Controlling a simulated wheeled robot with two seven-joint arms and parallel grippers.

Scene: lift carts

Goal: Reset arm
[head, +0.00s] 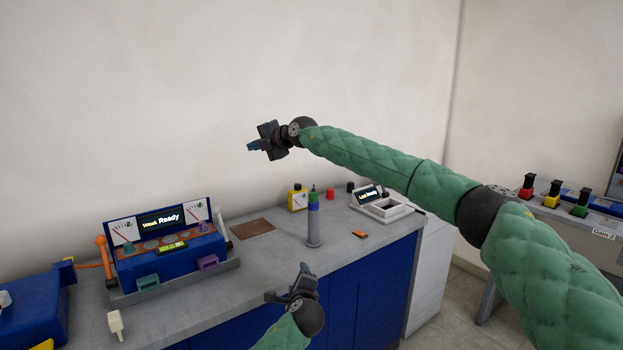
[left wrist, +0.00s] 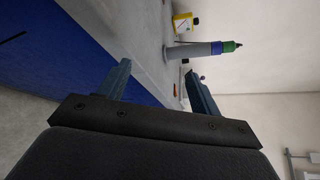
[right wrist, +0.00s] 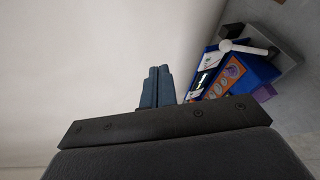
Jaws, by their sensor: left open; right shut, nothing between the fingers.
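My left gripper (head: 286,281) is low in the head view, in front of the counter's front edge. It is open and empty, and its two spread fingers show in the left wrist view (left wrist: 158,70). My right gripper (head: 250,147) is raised high before the wall, above the counter, at the end of a green padded arm that crosses from the right. Its fingers are shut together with nothing between them, as the right wrist view (right wrist: 158,70) shows. Both grippers are apart from all objects.
The grey counter (head: 275,250) bears a blue "Ready" machine (head: 170,262), a grey post (head: 313,230) with blue and green bands, a yellow box (head: 297,199), a brown plate (head: 252,228) and a white tray device (head: 385,208). The air before the wall is clear.

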